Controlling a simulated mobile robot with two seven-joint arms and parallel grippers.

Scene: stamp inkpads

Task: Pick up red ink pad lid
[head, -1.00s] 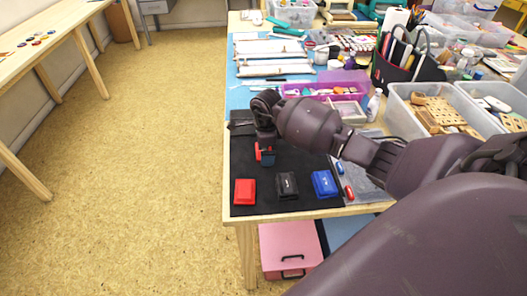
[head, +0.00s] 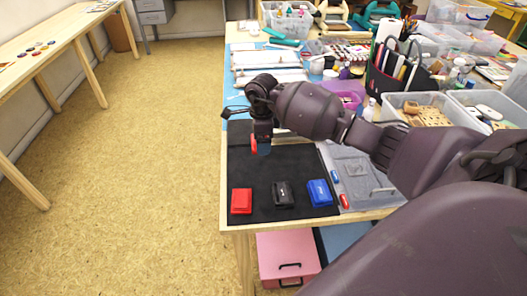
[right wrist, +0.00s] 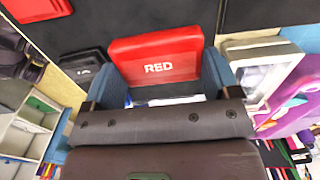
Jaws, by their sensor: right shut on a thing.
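My right gripper (head: 260,146) is above the back part of the black mat (head: 240,168). In the right wrist view its blue-grey fingers (right wrist: 157,90) are shut on a red lid marked "RED" (right wrist: 157,58), one finger on either side. The edge of the lid shows in the head view (head: 254,145), held up off the mat. A red ink pad (head: 241,201) sits at the mat's front left. My left gripper is not in view.
A black pad (head: 283,194) and a blue pad (head: 319,193) stand in a row to the right of the red one. A grey tray (head: 360,172) lies right of the mat. Open floor is at left.

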